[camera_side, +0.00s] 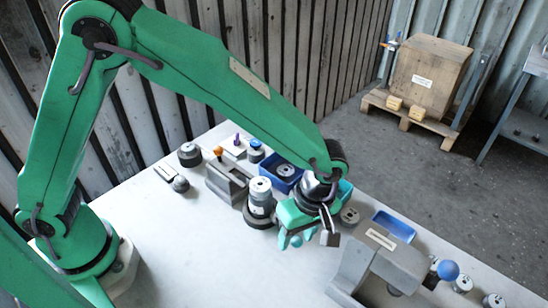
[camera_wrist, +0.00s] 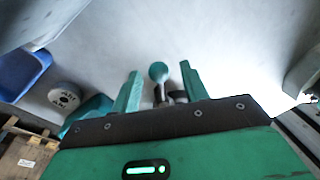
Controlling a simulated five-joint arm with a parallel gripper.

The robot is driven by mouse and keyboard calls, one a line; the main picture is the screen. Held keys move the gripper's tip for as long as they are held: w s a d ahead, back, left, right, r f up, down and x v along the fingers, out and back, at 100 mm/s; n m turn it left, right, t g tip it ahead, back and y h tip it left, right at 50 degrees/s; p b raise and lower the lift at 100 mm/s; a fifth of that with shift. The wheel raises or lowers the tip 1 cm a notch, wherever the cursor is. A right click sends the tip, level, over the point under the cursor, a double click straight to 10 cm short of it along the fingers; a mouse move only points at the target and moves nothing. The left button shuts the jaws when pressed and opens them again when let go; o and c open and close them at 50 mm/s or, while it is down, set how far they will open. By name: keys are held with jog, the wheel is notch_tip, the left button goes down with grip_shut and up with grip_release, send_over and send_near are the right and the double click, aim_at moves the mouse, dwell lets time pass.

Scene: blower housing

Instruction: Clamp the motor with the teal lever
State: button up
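The teal lever shows in the wrist view as a round teal knob (camera_wrist: 158,72) on a short dark stem. My gripper (camera_wrist: 162,82) is open, with one finger on each side of the knob and a visible gap to both. In the side view my gripper (camera_side: 303,232) points down low over the table, and its body hides most of the lever. A grey cylindrical part, perhaps the motor (camera_side: 260,200), stands upright just left of my gripper. I cannot tell whether the lever's clamp touches it.
A grey housing block (camera_side: 390,258) with a blue ball knob (camera_side: 447,270) stands at right. Blue trays (camera_side: 394,226) and several small round parts lie around. A slotted grey block (camera_side: 228,183) stands at left. The table's front (camera_side: 230,270) is clear.

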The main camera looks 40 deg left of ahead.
notch_tip(320, 180, up, 8)
jog(key=w+d, duration=0.1)
jog(key=shift+f, duration=0.15)
dwell(0.5)
jog(key=shift+s+a+m+t+h, duration=0.5)
jog(key=shift+s+m+t+h, duration=0.15)
jog(key=shift+m, duration=0.35)
jog(key=shift+s+a+m+t+h, duration=0.55)
jog(key=shift+s+m+t+h, duration=0.15)
jog(key=shift+m+t, duration=0.4)
jog(key=shift+f, duration=0.15)
jog(key=shift+x, duration=3.85)
grip_shut()
